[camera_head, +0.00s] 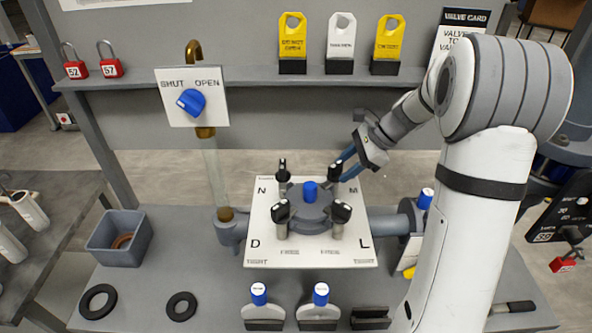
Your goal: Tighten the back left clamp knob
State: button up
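A white plate (262,235) on the bench carries a round grey filter housing (310,212) with a blue cap (310,190) and a black clamp knob near each corner. The back left clamp knob (282,165) stands by the letter N. The back right knob (335,172) is by M, the front left knob (281,208) by D and the front right knob (341,211) by L. My gripper (345,163) reaches in from the right, its blue fingers apart beside the back right knob. I cannot tell whether they touch it. My gripper is clear of the back left knob.
A SHUT/OPEN panel (178,108) with a blue valve knob (191,102) stands behind left, above a clear vertical tube (217,180). A grey bin (118,238) and black rings (98,301) lie left. Two blue-topped tools (259,294) (321,294) stand in front.

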jog(key=shift+n+h, duration=0.8)
jog(key=d, duration=0.1)
jog(key=d+f+b, duration=0.1)
jog(key=s+d+b, duration=0.1)
jog(key=shift+d+f, duration=0.4)
jog(key=s+a+r+n+t+h+p, duration=0.25)
jog(key=s+r+n+p, duration=0.4)
jog(key=s, duration=0.65)
jog(key=s+a+r+n+t+h+p, duration=0.1)
jog(key=s+r+n+h+p, duration=0.2)
jog(key=s+r+n, duration=0.85)
jog(key=m+b, duration=0.3)
jog(key=b, duration=0.1)
send_near(283, 165)
notch_tip(283, 165, down, 3)
jog(key=shift+h, duration=0.25)
jog(key=x, duration=0.3)
jog(key=w+p+x, duration=0.1)
jog(key=x, duration=0.3)
jog(key=shift+a+r, duration=0.1)
jog(key=shift+a, duration=0.15)
